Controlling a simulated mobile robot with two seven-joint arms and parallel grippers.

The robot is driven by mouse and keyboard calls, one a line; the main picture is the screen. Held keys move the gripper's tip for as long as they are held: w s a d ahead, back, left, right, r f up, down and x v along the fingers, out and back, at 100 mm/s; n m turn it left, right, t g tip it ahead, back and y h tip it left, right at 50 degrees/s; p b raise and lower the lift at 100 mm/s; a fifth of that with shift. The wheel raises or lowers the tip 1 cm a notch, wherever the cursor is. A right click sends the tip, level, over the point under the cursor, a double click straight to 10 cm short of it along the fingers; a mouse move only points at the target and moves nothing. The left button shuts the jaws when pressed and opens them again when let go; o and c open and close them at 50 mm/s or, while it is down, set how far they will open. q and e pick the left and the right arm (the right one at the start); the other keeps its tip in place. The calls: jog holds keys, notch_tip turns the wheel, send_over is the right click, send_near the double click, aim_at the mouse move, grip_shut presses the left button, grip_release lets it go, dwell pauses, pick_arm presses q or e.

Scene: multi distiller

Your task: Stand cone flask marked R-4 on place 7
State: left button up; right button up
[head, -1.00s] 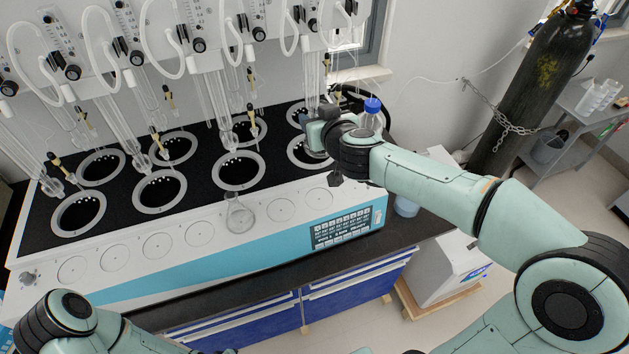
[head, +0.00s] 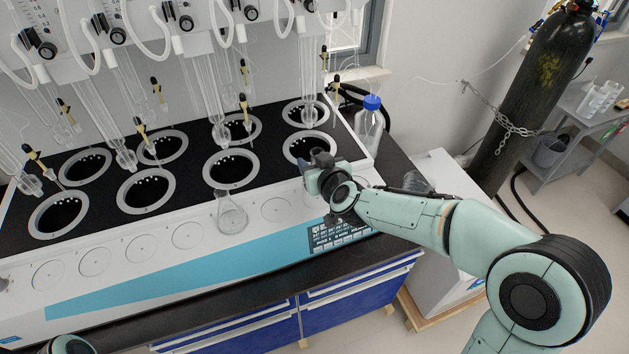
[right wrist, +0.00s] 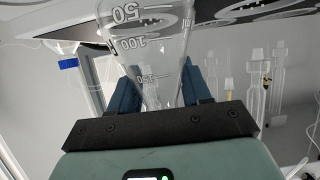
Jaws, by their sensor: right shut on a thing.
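My right gripper (head: 318,166) is over the right end of the distiller's white front ledge (head: 140,268). In the right wrist view its two blue fingers are closed on a clear cone flask (right wrist: 150,45) with 50, 100 and 150 graduations. The flask appears upside down in that view, and no R-4 mark can be read. In the head view the gripper hides the held flask. Another clear cone flask (head: 232,214) stands on a round place of the ledge. Several empty ring places line the ledge; their numbers are too small to read. My left gripper is out of view.
Two rows of ringed black wells (head: 231,168) lie behind the ledge, with glass tubes hanging above. A blue-capped bottle (head: 369,123) stands right of the distiller. A control panel (head: 338,233) is on the front. A chained gas cylinder (head: 528,85) stands farther right.

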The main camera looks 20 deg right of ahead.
notch_tip(320, 180, down, 3)
jog(key=shift+f+b, duration=0.1)
jog(key=shift+b, duration=0.7)
jog(key=shift+s+f, duration=0.2)
jog(key=shift+f, duration=0.15)
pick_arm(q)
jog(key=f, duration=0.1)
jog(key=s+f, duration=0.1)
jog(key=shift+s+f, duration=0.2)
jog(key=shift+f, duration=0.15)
pick_arm(e)
jog(key=shift+w, duration=0.1)
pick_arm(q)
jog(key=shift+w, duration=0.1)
pick_arm(e)
jog(key=shift+w, duration=0.1)
jog(key=o, duration=0.7)
jog(key=shift+f+b, duration=0.15)
jog(key=shift+b, duration=0.15)
jog(key=o, duration=0.5)
